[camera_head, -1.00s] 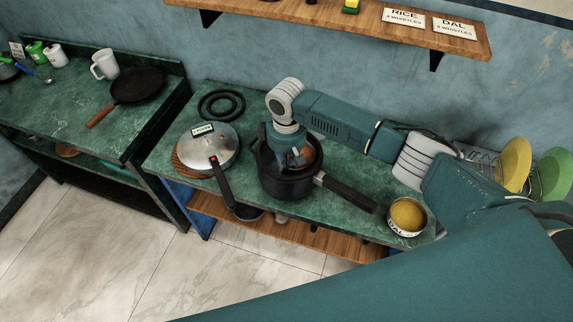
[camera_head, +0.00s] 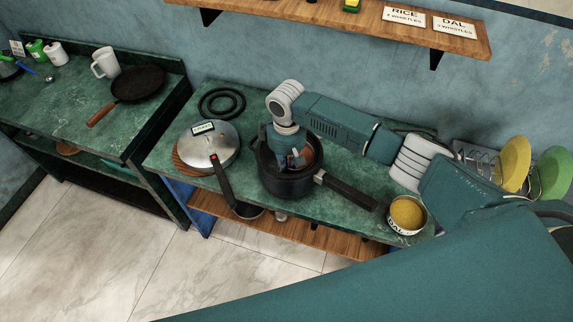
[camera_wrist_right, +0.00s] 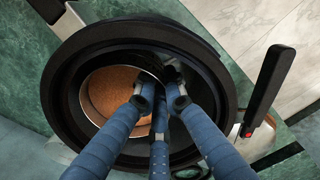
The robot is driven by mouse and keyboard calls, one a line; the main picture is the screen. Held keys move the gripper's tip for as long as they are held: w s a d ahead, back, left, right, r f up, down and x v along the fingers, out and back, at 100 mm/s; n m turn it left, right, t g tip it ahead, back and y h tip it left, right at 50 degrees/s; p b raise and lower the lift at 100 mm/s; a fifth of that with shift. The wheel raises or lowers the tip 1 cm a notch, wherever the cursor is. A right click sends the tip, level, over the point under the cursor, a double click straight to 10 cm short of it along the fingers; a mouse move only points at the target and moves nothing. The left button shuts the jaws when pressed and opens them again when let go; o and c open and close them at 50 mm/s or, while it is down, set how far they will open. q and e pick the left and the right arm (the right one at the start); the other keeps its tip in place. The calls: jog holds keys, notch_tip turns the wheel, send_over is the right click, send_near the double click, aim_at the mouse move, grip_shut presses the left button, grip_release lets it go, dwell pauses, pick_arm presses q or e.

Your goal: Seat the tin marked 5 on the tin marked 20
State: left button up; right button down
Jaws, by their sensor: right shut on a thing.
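A metal tin with brown contents (camera_wrist_right: 108,92) sits inside the dark cooker pot (camera_wrist_right: 60,112); in the head view a brown patch of it shows beside the fingers. My right gripper (camera_wrist_right: 160,88) reaches down into the pot and is shut on the tin's rim. In the head view the right gripper (camera_head: 297,160) is partly hidden by the pot wall (camera_head: 285,188). A second tin, labelled DAL with yellow contents (camera_head: 407,213), stands at the counter's front right. I cannot read a 5 or 20 on either tin. What lies under the held tin is hidden. My left gripper is not seen.
The cooker lid (camera_head: 210,146) lies on a round wooden board (camera_head: 184,160) left of the pot, its black handle sticking out forward. The pot's long handle (camera_head: 345,192) points toward the DAL tin. A plate rack (camera_head: 480,160) stands at the right. Black rings (camera_head: 221,94) lie behind.

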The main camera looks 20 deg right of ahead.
jog(key=c, duration=1.8)
grip_release()
jog(key=shift+o, duration=0.2)
notch_tip(320, 180, up, 12)
